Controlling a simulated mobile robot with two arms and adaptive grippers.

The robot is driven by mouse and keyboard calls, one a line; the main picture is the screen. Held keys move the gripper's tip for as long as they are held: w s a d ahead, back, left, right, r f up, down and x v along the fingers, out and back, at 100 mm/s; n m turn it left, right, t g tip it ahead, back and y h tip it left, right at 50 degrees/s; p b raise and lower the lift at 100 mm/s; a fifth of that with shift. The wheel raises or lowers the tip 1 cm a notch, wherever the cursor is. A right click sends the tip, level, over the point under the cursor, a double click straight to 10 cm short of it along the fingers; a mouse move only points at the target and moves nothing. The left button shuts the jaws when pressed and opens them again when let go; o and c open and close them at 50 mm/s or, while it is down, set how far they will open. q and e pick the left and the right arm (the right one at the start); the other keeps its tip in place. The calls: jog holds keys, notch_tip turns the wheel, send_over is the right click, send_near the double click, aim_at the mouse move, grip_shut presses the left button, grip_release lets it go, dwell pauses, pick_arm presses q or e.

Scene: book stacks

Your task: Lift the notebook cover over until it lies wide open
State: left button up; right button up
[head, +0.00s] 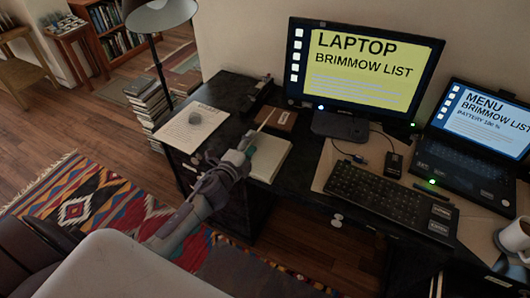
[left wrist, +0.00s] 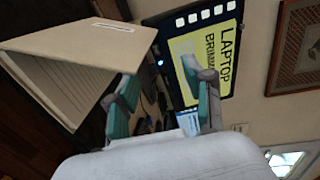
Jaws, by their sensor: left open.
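The notebook (head: 272,158) lies on the dark desk, with a pale page facing up in the head view. Its cover (head: 264,120) seems to stand partly raised, showing as a thin pale edge. In the left wrist view the beige cover (left wrist: 85,42) with a small white label makes a wedge with lined pages (left wrist: 55,83). My left gripper (head: 243,150) is at the notebook's left side. Its two fingers show apart in the left wrist view (left wrist: 165,95), with nothing clearly between them; whether one touches the cover cannot be told. My right gripper is out of view.
A monitor (head: 365,62), keyboard (head: 388,200), laptop (head: 475,135) and mug (head: 515,238) fill the right side. A lamp (head: 160,14) and book stack (head: 150,105) stand at the left.

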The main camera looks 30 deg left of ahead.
pick_arm(q)
jog(key=shift+a+r, duration=0.1)
jog(key=shift+a, duration=0.1)
jog(key=shift+a+r+p, duration=0.25)
jog(key=shift+a, duration=0.3)
jog(key=shift+a+r+p, duration=0.2)
jog(key=shift+a+r, duration=0.05)
jog(key=shift+a, duration=0.25)
jog(key=shift+a+r, duration=0.2)
jog(key=shift+a, duration=0.35)
jog(key=shift+a+r, duration=0.15)
jog(key=shift+a, duration=0.4)
